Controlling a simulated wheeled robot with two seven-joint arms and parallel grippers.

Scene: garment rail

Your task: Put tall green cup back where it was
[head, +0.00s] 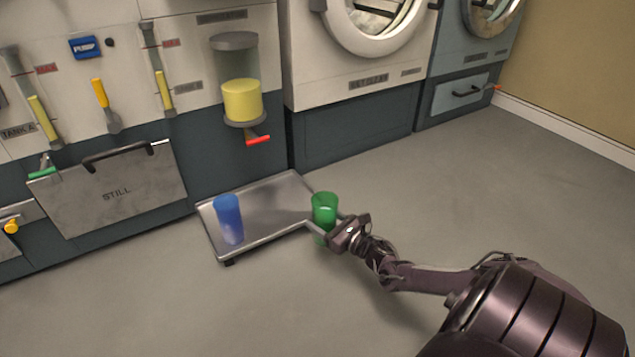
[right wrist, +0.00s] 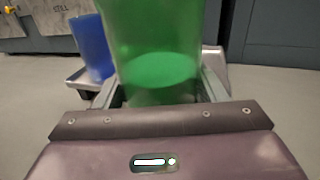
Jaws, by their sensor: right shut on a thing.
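The tall green cup (head: 324,208) is see-through and upright at the right edge of the metal tray in the head view. My right gripper (head: 328,226) is shut on it from the right. In the right wrist view the green cup (right wrist: 158,60) stands between the two fingers (right wrist: 158,95) and fills the middle. I cannot tell whether its base touches anything. My left gripper does not show.
A blue cup (head: 229,220) stands on the left part of the low metal tray (head: 272,196). Behind are the still panel (head: 118,190), a dispenser with yellow liquid (head: 242,100) and a red tap (head: 258,140), and washers. The floor at right is clear.

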